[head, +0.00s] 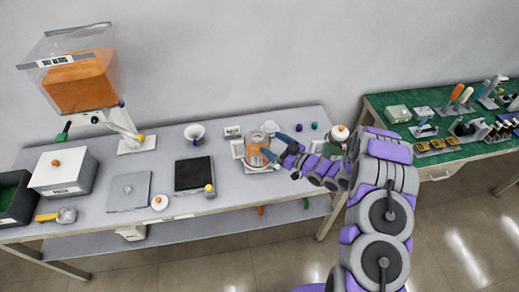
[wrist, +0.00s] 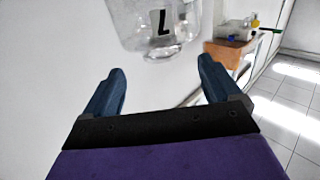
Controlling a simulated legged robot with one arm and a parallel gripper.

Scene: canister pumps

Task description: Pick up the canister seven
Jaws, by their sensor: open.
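A clear canister (wrist: 180,30) shows at the top of the wrist view. Its dark mark looks like an upside-down 7, or an L. What seems to be the same canister, with orange in or behind it, stands on the grey table in the head view (head: 255,145). My gripper (head: 274,146) is close to its right side, and its fingers partly cover it. In the wrist view my gripper (wrist: 163,70) has its two blue fingers wide apart, with nothing between them. The canister lies beyond the fingertips.
A white round pot (head: 339,133) stands right of my gripper. A green bench (head: 440,130) is crowded with tools.

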